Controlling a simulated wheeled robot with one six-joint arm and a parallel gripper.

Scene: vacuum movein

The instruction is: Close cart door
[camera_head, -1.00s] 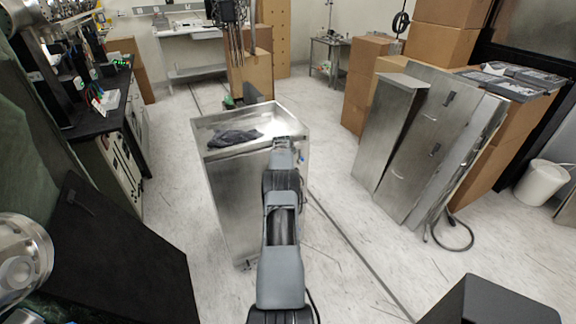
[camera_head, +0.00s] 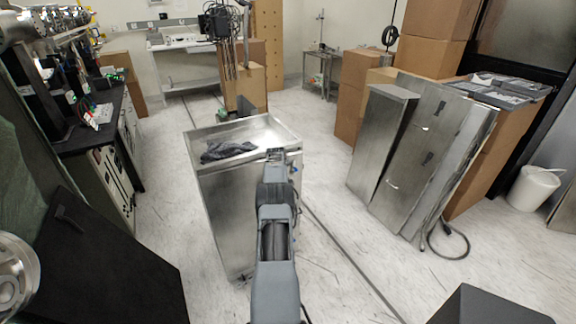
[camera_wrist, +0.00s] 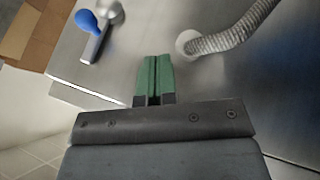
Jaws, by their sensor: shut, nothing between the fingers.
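The cart (camera_head: 222,215) is a box of brushed metal with a shallow tray top, standing upright in the middle of the head view. My arm covers part of its near side, so I cannot tell there how far its door stands open. In the wrist view a metal panel (camera_wrist: 150,25) with a bright straight edge fills the upper part, with a gap or seam beneath that edge at left. My gripper (camera_wrist: 153,62) has green fingertips pressed together, empty, in front of this panel. I cannot tell whether they touch it.
A dark cloth (camera_head: 228,150) lies on the cart. A blue-handled valve (camera_wrist: 88,22) and a ribbed hose (camera_wrist: 235,35) are close around the fingertips. Metal panels (camera_head: 405,185) lean on boxes at right. A dark bench (camera_head: 95,135) stands left.

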